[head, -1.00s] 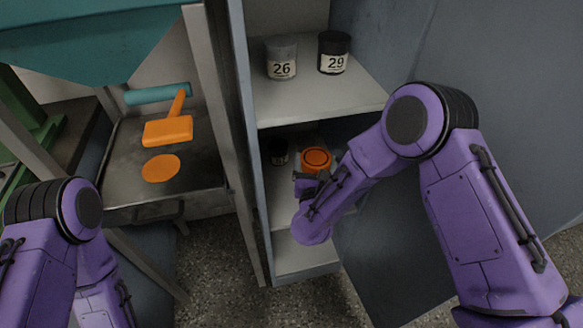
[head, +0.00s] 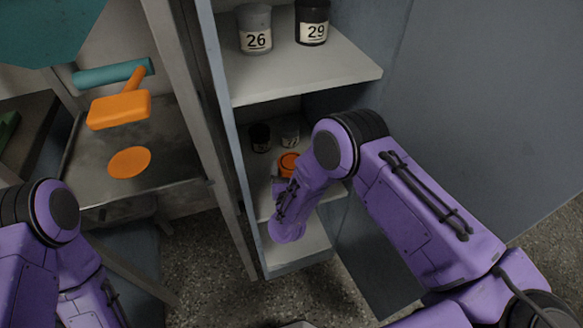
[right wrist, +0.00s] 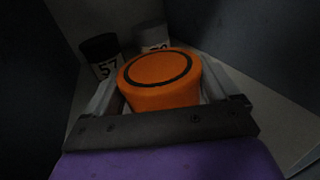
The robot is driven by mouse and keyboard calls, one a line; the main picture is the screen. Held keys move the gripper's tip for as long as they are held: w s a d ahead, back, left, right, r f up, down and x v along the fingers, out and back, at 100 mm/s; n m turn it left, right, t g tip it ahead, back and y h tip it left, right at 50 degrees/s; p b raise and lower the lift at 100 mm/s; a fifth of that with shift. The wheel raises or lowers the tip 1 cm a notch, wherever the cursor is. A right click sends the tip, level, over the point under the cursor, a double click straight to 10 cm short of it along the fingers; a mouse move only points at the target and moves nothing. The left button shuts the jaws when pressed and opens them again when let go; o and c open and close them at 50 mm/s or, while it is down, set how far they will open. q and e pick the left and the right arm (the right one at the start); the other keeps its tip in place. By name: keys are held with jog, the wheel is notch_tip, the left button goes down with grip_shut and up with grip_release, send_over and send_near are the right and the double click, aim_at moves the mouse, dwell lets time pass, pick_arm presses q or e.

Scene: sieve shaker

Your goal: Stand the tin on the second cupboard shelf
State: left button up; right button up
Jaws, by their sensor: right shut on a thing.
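The orange tin (head: 289,163) is inside the cupboard, over the second shelf (head: 265,205). In the right wrist view the tin (right wrist: 160,78) is upright, with a dark ring on its lid. My right gripper (right wrist: 162,100) is shut on it, with one finger at each side. In the head view my right gripper (head: 280,180) is partly hidden by its own wrist. I cannot tell whether the tin's base touches the shelf. My left arm shows at the lower left, but its gripper is out of view.
A black jar marked 57 (right wrist: 101,55) and a grey jar (right wrist: 151,35) stand behind the tin. Jars 26 (head: 255,30) and 29 (head: 312,22) stand on the shelf above (head: 300,80). The open cupboard door is at the right.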

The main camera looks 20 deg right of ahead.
jog(key=shift+f, duration=0.1)
jog(key=o, duration=0.9)
jog(key=shift+c, duration=0.2)
jog(key=shift+s+r, duration=0.15)
jog(key=shift+r, duration=0.05)
jog(key=v, duration=1.1)
jog(key=shift+s+p, duration=0.3)
jog(key=shift+s, duration=0.05)
jog(key=shift+a+f, duration=0.1)
jog(key=shift+a, duration=0.05)
